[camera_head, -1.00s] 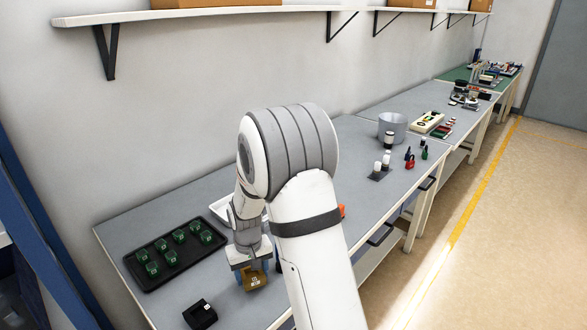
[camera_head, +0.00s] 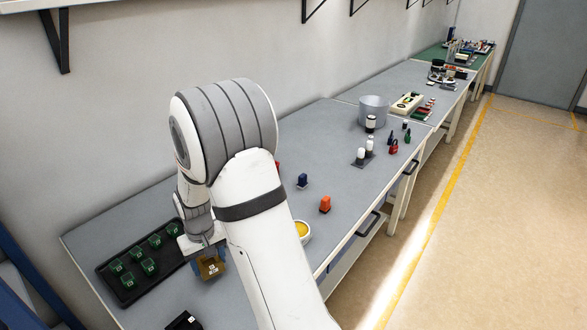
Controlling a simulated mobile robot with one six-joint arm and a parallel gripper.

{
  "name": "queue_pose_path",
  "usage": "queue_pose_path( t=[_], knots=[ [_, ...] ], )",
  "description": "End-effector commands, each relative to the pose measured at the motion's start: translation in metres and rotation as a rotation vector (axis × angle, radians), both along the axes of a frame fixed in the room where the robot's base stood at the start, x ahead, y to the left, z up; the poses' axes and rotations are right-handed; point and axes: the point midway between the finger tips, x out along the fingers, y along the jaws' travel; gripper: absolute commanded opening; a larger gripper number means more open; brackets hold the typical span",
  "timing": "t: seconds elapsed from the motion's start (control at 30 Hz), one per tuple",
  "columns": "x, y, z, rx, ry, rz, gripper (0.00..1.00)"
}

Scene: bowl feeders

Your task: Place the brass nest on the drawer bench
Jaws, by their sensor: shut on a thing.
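My gripper (camera_head: 208,254) is at the lower left of the head view, pointing down and shut on the brass nest (camera_head: 211,269). The nest is a small brass-brown block with a white label mark. It is over the near grey bench (camera_head: 330,160), just right of the black tray; I cannot tell whether it touches the surface. This bench has dark drawer handles on its front, so it appears to be the drawer bench. My arm hides part of its middle.
The black tray (camera_head: 122,291) holds several green pieces. A black block (camera_head: 183,321) lies in front. An orange piece (camera_head: 325,204), a blue piece (camera_head: 303,180) and a yellow-topped round dish (camera_head: 302,230) stand right of my arm. A grey bucket (camera_head: 373,110) stands farther back.

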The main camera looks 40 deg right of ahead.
Motion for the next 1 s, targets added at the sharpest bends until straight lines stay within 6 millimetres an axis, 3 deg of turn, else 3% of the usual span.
queue_pose_path(
  t=[0.3,0.53,0.67,0.9,1.0],
  knots=[
    [-0.054,0.003,0.057,0.000,-0.007,0.214,0.21],
    [-0.075,0.004,0.072,0.001,-0.003,0.289,0.21],
    [-0.076,0.004,0.063,0.001,0.003,0.293,0.21],
    [-0.076,0.004,0.021,0.001,0.003,0.292,0.21],
    [-0.076,0.004,0.012,0.001,0.001,0.292,0.21]
  ],
)
